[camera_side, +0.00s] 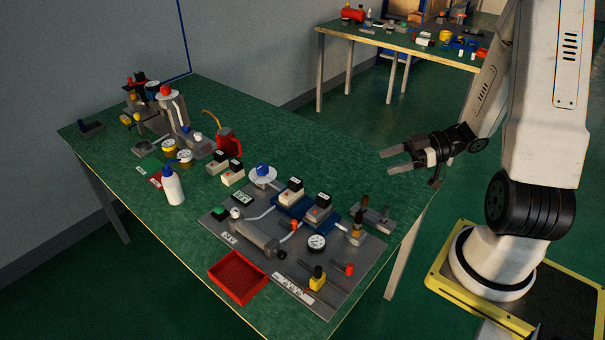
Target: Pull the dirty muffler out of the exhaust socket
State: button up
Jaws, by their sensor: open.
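My gripper (388,161) is open and empty, pointing left above the right edge of the green bench. It is well apart from the grey base plate (215,237) and its fittings. A small upright brass-and-dark piece (357,227) stands at the right end of the blue valve blocks (321,219); it looks like the dirty muffler in its exhaust socket, but at this size I cannot be sure. The joint at its foot is too small to make out.
Behind that piece is a grey holder (374,215) with two dark upright pieces. A yellow block (317,279), a gauge (316,243) and a grey cylinder (255,238) sit on the plate. A red tray (238,278) lies at the front. Bench space right of the red can (228,143) is clear.

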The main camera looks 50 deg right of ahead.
send_near(351, 228)
notch_tip(351, 228, up, 3)
jog(key=w+a, duration=0.2)
jog(key=shift+s+d+r, duration=0.15)
jog(key=shift+s+d, duration=0.05)
jog(key=shift+w+a, duration=0.1)
jog(key=shift+x, duration=1.2)
jog(key=shift+x, duration=2.55)
grip_shut()
